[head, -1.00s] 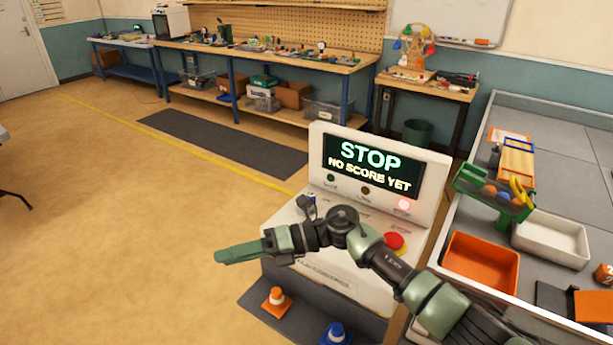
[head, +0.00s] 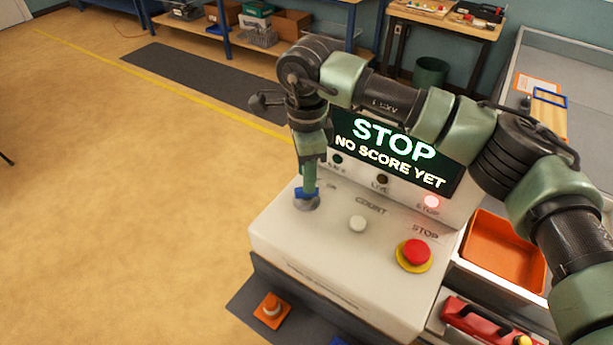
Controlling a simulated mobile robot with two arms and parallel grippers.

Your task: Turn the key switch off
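The key switch (head: 307,204) is at the left end of the white console's sloped top, with a blue key (head: 299,193) in a round grey base. My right gripper (head: 309,187) points straight down over it, its green fingertips at the blue key. The fingers overlap in this view and hide part of the key, so I cannot tell whether they are closed on it. My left gripper is out of view.
A white button (head: 357,223) and a red stop button (head: 415,252) on a yellow ring sit right of the key switch. An orange tray (head: 505,252) stands on the right. Open floor lies left.

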